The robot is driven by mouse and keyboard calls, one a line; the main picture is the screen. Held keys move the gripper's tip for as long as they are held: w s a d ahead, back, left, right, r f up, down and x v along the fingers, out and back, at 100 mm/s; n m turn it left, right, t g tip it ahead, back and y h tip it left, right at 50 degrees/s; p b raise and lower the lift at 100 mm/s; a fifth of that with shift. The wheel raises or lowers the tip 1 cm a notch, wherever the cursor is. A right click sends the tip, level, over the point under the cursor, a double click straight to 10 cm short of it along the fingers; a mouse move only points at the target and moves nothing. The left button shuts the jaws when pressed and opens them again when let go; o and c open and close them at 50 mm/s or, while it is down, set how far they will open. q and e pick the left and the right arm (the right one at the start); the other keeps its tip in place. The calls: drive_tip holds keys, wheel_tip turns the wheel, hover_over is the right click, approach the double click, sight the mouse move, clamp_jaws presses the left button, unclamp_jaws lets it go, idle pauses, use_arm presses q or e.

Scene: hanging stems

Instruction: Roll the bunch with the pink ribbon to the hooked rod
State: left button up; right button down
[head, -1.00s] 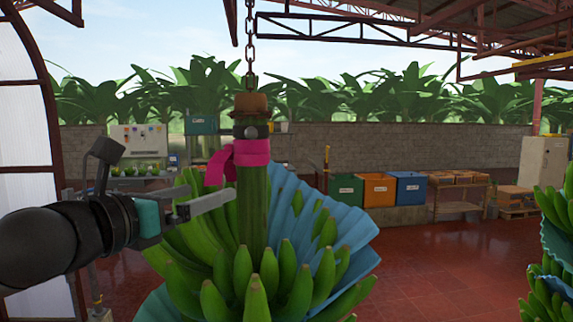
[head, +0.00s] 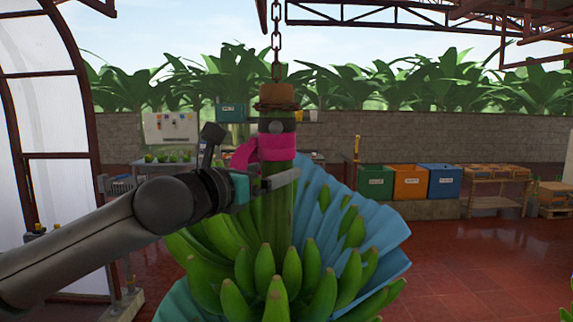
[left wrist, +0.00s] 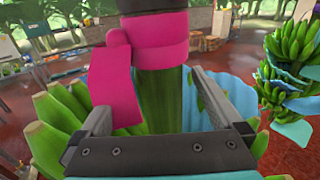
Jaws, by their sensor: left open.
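The bunch with the pink ribbon (head: 277,147) hangs upright from a chain, with green bananas (head: 265,268) and a blue sheet around them. Its bare green stem (head: 272,215) also shows in the left wrist view (left wrist: 165,105). My left gripper (head: 282,181) is at the stem just below the ribbon. In the left wrist view its open fingers (left wrist: 160,105) stand on either side of the stem, and the ribbon's loose tail hangs by the left finger. I cannot make out the hooked rod. My right gripper is not in view.
A second bunch (left wrist: 290,70) hangs at the right in the left wrist view. Green, orange and blue bins (head: 410,182) stand along the back wall. A curved frame (head: 75,140) stands at the left. The red floor at the right (head: 480,260) is clear.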

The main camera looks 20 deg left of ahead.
use_arm(q)
drive_tip(key=shift+p+x, duration=0.3)
drive_tip(key=shift+x, duration=2.75)
clamp_jaws()
